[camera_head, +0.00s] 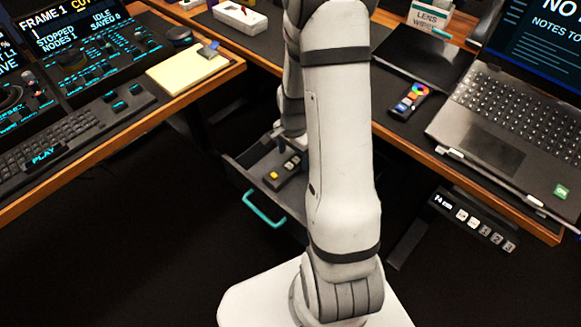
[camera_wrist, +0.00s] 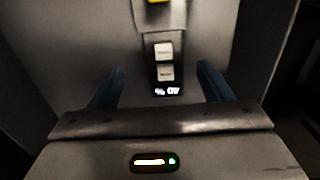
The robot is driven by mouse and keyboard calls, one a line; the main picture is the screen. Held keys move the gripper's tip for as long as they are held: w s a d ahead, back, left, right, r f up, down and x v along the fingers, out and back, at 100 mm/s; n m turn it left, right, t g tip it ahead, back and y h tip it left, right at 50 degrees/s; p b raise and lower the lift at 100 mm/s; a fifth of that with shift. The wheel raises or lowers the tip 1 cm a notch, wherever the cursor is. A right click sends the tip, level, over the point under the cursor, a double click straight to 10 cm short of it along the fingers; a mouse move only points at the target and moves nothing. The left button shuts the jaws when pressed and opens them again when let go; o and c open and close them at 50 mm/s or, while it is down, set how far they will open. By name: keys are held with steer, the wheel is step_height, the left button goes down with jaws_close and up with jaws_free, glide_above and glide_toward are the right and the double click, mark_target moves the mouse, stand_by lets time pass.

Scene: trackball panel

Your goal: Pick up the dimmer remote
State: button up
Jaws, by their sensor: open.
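The dimmer remote (camera_wrist: 163,50) is a narrow dark handset with a yellow button, two pale buttons and a small lit percent readout. It lies in the open grey drawer (camera_head: 240,160), which has a teal handle. In the head view the remote (camera_head: 283,172) shows just left of my arm, which may hide part of it. My gripper (camera_wrist: 160,82) is open in the wrist view, with one blue finger on each side of the remote's readout end. A gap shows on both sides. I cannot tell how far the fingertips are above the drawer floor.
A second remote with a colour wheel (camera_head: 408,101) lies on the right desk beside the laptop (camera_head: 500,130). A control console (camera_head: 75,75) and yellow notepad (camera_head: 188,72) are on the left desk. The drawer walls and desk edges surround my gripper closely.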

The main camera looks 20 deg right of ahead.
mark_target(292, 164)
steer(key=f, duration=0.1)
steer(key=f+b, duration=0.1)
steer(key=f, duration=0.2)
steer(key=shift+w+f, duration=0.25)
steer(key=shift+w, duration=0.05)
steer(key=shift+c, duration=0.4)
steer(key=c, duration=1)
